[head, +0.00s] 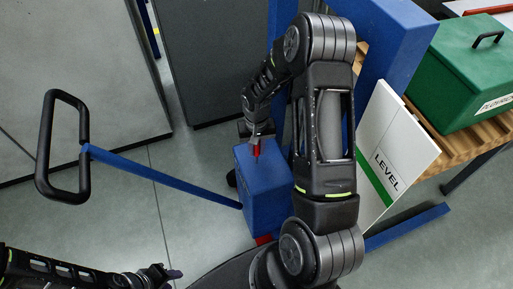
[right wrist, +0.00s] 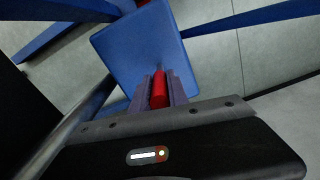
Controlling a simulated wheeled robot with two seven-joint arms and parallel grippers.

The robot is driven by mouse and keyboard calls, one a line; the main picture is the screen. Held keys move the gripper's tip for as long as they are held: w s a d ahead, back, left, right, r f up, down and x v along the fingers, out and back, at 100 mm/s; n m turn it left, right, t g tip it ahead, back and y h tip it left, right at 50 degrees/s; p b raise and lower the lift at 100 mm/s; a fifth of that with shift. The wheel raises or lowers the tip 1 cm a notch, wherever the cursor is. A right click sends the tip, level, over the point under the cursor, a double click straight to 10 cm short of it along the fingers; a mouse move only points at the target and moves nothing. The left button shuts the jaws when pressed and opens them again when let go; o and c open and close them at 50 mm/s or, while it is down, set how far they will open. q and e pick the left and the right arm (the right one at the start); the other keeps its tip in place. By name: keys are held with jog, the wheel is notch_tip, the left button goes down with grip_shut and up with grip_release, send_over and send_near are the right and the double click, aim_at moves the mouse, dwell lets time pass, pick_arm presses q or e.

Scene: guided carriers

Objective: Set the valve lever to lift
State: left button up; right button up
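The valve lever is a small red bar (right wrist: 159,88) at the top of a blue pump housing (right wrist: 135,45). In the head view the red lever (head: 257,149) shows at the far edge of the blue housing (head: 268,200). My right gripper (right wrist: 160,90) reaches down to it with one finger on each side, and the fingers appear to press on the red bar. Its fingers are partly hidden by the arm in the head view. My left gripper (head: 168,274) hangs empty over the floor at the bottom left; its finger gap is unclear.
A blue bar with a black loop handle (head: 62,145) sticks out left from the housing. A white LEVEL board (head: 385,150), a green box (head: 462,75) on a wooden pallet and blue frame parts stand right. Grey cabinets stand behind. Floor at the left is clear.

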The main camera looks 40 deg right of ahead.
grip_shut()
dwell(0.9)
